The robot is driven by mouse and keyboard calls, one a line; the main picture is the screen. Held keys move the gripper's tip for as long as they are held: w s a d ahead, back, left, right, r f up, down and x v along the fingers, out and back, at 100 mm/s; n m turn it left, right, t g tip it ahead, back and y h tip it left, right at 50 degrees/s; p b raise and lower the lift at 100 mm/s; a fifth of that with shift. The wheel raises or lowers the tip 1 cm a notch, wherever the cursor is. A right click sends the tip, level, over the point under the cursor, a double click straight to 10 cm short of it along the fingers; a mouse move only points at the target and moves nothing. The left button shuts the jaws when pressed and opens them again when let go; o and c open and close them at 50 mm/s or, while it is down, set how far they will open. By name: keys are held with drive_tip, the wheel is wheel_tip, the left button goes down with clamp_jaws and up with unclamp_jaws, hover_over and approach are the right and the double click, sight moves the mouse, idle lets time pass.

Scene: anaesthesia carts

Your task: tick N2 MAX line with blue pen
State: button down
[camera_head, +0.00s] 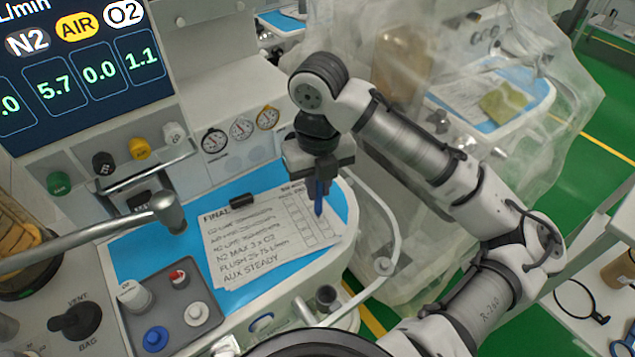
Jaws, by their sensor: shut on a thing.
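My gripper (319,180) is shut on a blue pen (319,199), which points down, close to upright. The pen tip is over the box columns at the right side of the white checklist sheet (228,270); I cannot tell whether it touches the paper. The sheet is headed "FINAL" and lies on the blue work surface (140,243). The handwritten N2 MAX line (245,247) is in the lower half of the list, below and left of the pen. The gripper and pen hide some of the upper right boxes, and I see no clear tick mark.
A black clip (243,200) sits at the sheet's top edge. A grey tray (205,297) with small caps and a white bottle stands at front left. A metal arm with a round end (168,212) reaches in from the left. A pale hose (392,225) curves along the right edge.

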drive_tip(key=shift+w+d, duration=0.1)
drive_tip(key=shift+d, duration=0.15)
idle(0.7)
wheel_tip(320, 180, up, 7)
drive_tip(key=p, duration=0.7)
drive_tip(key=shift+f, duration=0.1)
idle(0.6)
drive_tip(key=shift+a+f+b, duration=0.2)
drive_tip(key=shift+f+b, duration=0.95)
drive_tip(key=shift+f, duration=0.3)
drive_tip(key=shift+a+f+b, duration=0.2)
drive_tip(key=shift+f+b, duration=0.9)
drive_tip(key=shift+f, duration=0.3)
drive_tip(key=shift+f+b, duration=0.45)
drive_tip(key=shift+f, duration=0.15)
drive_tip(key=shift+d, duration=0.4)
idle(0.6)
drive_tip(key=shift+r, duration=0.1)
